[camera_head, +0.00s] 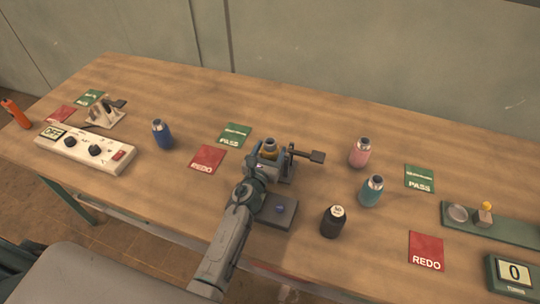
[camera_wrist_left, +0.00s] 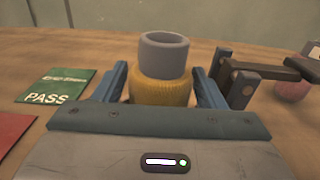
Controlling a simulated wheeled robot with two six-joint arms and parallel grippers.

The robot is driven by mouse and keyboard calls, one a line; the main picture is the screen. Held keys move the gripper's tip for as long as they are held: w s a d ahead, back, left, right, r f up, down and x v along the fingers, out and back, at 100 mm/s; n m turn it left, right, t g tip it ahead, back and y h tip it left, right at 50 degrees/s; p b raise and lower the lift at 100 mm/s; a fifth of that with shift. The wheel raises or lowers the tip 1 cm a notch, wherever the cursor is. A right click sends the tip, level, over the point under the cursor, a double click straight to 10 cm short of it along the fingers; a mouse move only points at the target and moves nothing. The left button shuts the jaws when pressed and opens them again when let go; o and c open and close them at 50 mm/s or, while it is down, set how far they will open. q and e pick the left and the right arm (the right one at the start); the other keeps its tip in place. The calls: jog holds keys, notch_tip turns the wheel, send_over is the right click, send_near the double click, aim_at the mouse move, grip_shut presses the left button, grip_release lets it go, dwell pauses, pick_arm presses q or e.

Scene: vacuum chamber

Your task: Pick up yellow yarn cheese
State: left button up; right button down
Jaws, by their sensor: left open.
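The yellow yarn cheese (camera_wrist_left: 162,92) is a ribbed yellow spool with a grey tube (camera_wrist_left: 166,56) standing up out of its top. In the head view the yarn cheese (camera_head: 268,153) shows small and partly covered at the middle of the table. My left gripper (camera_head: 266,160) is at it. In the left wrist view its two blue fingers stand open, one on each side of the yarn, with a gap visible on at least the right side. The lower part of the yarn is hidden behind the gripper body. My right gripper is not in view.
A stand with a dark lever (camera_head: 308,154) is just right of the yarn. Flat PASS (camera_head: 235,135) and REDO (camera_head: 207,158) cards lie to the left.

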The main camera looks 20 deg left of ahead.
pick_arm(q)
jog(key=shift+r, duration=0.1)
jog(key=c, duration=0.8)
jog(key=shift+r, duration=0.1)
jog(key=shift+c, duration=0.2)
